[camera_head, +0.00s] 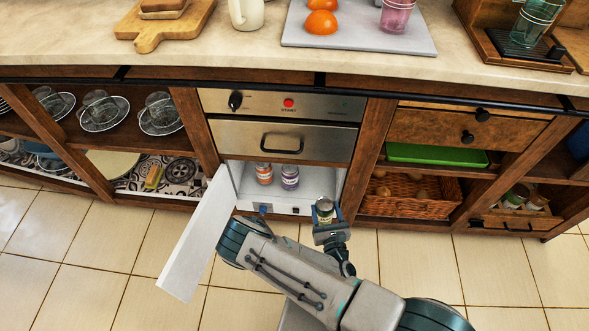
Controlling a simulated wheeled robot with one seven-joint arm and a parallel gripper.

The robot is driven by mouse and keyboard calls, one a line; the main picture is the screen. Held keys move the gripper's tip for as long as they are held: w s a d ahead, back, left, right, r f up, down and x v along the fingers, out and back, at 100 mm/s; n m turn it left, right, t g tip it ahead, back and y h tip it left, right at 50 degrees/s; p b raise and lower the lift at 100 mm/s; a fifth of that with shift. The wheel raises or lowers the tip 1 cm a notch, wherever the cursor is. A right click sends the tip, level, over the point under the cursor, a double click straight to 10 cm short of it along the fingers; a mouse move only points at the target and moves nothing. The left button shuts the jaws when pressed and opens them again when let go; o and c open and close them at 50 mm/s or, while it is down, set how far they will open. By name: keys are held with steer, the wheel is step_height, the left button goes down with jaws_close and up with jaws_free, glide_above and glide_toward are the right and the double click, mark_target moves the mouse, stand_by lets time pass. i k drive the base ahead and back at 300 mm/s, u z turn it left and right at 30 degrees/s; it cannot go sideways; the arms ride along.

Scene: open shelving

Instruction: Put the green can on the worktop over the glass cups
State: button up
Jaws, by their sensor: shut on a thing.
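The green can (324,208) is upright between the fingers of my gripper (325,222). My gripper is shut on it, just in front of the open white compartment (325,180); its fingers hide the can's lower part. The glass cups (98,107) stand on saucers on the left open shelf. The pale worktop (72,50) runs above them, and the stretch directly over the cups is mostly bare. My gripper is low and to the right of the cups, well below the worktop.
An open white door (197,240) juts out left of my arm. Two other cans, one orange-labelled (264,174) and one purple-labelled (289,177), stand inside the compartment.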

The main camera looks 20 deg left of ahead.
mark_target(59, 23)
steer(key=u, duration=3.7)
steer(key=k, duration=0.85)
steer(key=z, duration=1.05)
steer(key=i, duration=0.5)
